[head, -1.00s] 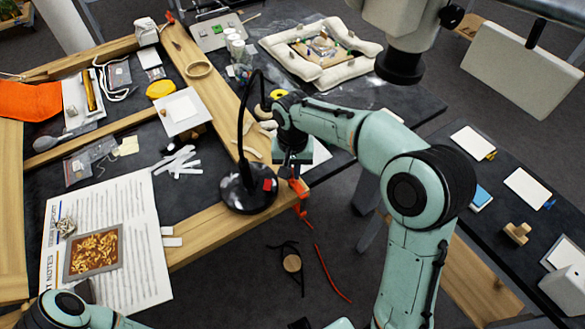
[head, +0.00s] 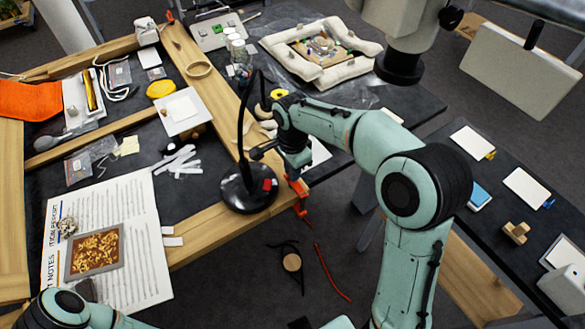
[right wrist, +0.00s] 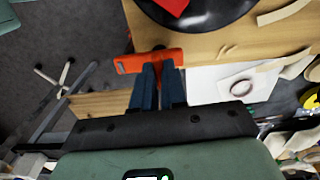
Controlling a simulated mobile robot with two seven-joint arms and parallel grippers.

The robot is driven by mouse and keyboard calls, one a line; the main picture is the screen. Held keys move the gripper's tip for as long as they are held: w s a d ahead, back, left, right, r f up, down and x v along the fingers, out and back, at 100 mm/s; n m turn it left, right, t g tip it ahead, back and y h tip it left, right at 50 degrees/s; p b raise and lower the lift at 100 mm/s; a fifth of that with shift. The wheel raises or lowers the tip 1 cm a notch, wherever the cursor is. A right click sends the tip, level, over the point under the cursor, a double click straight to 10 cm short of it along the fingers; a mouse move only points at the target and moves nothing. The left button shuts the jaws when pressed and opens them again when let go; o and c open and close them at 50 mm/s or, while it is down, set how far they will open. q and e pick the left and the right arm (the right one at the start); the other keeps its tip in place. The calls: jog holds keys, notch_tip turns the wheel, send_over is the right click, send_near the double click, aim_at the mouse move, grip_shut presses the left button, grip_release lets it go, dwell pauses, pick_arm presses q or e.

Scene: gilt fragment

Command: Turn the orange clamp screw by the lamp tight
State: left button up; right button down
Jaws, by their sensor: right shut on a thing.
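The black desk lamp (head: 238,192) stands on the corner of the wooden frame. Its round base (right wrist: 205,8) also shows at the top of the right wrist view. The orange clamp (head: 303,208) sits at the frame's edge just right of the lamp. Its orange top part (right wrist: 133,64) lies across my fingertips in the right wrist view. My right gripper (head: 293,178) points down over the clamp. In the right wrist view its two dark blue fingers (right wrist: 158,72) are shut on the clamp screw, which they mostly hide. My left gripper is out of view; only my left arm shows at lower left.
A wooden frame (head: 215,222) runs beside the lamp. A printed sheet (head: 142,235) and white strips (head: 176,161) lie left of it. A white tile (head: 181,110) lies farther back.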

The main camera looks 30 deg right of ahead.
jog(key=m, duration=0.4)
jog(key=shift+r+m, duration=0.1)
jog(key=shift+m, duration=0.3)
jog(key=m, duration=0.3)
jog(key=shift+m, duration=0.3)
jog(key=m, duration=0.4)
jog(key=shift+p, duration=0.35)
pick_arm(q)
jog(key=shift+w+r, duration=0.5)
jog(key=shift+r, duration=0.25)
pick_arm(e)
jog(key=shift+m, duration=2.2)
jog(key=c, duration=1.2)
grip_release()
